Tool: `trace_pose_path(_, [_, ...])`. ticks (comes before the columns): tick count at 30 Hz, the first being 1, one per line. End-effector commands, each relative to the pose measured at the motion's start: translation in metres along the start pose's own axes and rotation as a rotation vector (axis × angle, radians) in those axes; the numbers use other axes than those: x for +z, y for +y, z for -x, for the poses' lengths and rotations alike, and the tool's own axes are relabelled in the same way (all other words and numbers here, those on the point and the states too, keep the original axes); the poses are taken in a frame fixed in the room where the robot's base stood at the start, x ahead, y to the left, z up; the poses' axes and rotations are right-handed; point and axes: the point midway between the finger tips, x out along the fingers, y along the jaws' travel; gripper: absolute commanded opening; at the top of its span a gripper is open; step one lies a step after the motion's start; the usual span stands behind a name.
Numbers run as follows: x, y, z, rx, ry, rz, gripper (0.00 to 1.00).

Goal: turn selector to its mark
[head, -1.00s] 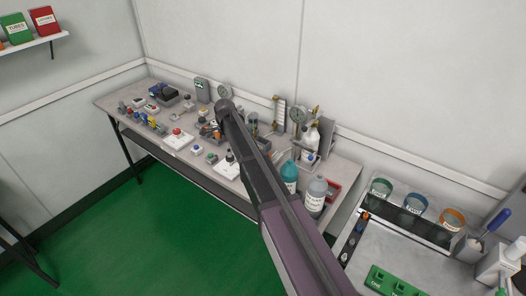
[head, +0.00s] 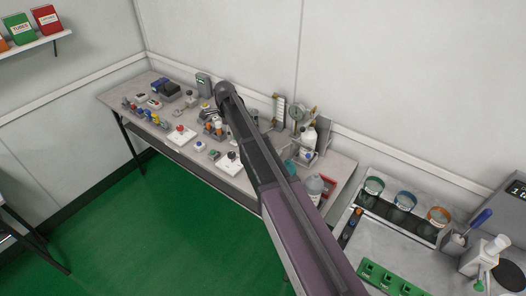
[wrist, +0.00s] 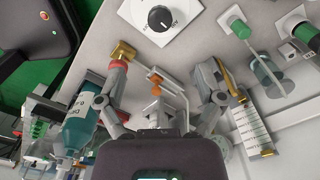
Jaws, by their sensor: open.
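The selector, a round black knob (wrist: 160,18) with a light pointer line on a white plate (wrist: 184,38), is at the top of the wrist view. Printing surrounds the knob, too small to read. In the head view the knob (head: 232,156) sits on its white plate near the bench's front edge, just left of my arm. My gripper (wrist: 162,72) is open in the wrist view. Its two fingers are wide apart, below the selector in the picture, and not touching the knob. My gripper is hidden behind my arm in the head view.
The bench (head: 172,85) is crowded. A red-button plate (head: 180,134) stands left of the selector.

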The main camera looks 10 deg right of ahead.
Motion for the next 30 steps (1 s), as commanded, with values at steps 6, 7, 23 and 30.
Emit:
trace_pose_path(6, [0.000, 0.000, 0.022, 0.000, 0.000, 0.000, 0.87])
trace_pose_path(7, [-0.001, 0.001, 0.023, 0.000, 0.000, 0.003, 0.87])
trace_pose_path(23, [-0.046, 0.061, 0.014, 0.000, 0.000, 0.315, 0.87])
trace_pose_path(30, [-0.065, 0.087, 0.013, 0.000, 0.000, 0.453, 0.87])
